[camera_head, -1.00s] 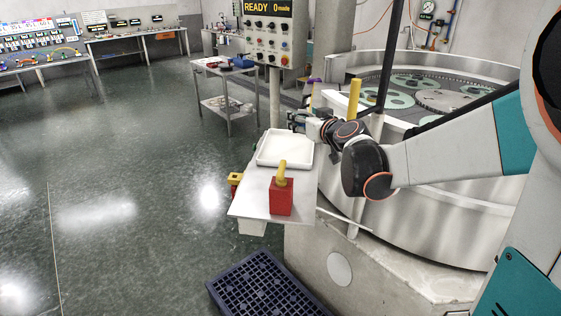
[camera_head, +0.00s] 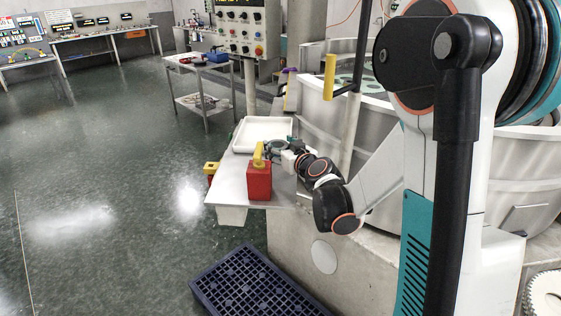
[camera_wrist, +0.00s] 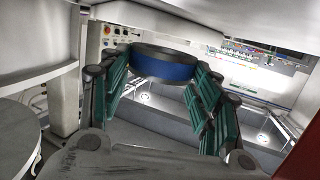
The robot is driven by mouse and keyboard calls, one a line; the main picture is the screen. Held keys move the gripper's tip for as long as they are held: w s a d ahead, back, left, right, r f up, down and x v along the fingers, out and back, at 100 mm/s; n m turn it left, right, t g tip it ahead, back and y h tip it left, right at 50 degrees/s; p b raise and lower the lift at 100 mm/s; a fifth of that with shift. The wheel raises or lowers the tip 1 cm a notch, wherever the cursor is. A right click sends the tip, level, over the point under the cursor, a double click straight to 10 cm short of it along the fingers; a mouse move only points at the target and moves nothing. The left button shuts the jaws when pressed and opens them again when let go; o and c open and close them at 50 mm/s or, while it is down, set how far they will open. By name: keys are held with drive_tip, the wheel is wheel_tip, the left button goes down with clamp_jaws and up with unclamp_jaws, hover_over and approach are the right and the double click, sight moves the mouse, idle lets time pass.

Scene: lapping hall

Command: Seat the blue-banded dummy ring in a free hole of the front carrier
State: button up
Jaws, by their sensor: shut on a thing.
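The blue-banded dummy ring (camera_wrist: 163,68) is dark on top with a blue band round its side. It is held between the green-padded fingers of my gripper (camera_wrist: 165,80) in the wrist view. In the head view, my gripper (camera_head: 280,151) is low beside the side shelf, between the white tray and the red block. The lapping machine's wall (camera_head: 400,120) stands to the right of my gripper. Only slivers of green carrier (camera_head: 345,83) show over its rim. My arm hides most of the plate, so the front carrier and its holes cannot be made out.
The shelf (camera_head: 226,190) carries a white tray (camera_head: 245,146) and a red block (camera_head: 259,184) with a yellow handle. A yellow-gripped post (camera_head: 329,77) rises by the machine. A control panel (camera_head: 240,30) and a trolley (camera_head: 205,98) stand behind. A dark crate (camera_head: 235,290) is on the floor.

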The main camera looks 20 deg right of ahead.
drive_tip(key=shift+f+b, duration=0.65)
drive_tip(key=shift+f, duration=1.3)
drive_tip(key=shift+f, duration=0.15)
drive_tip(key=o, duration=1.2)
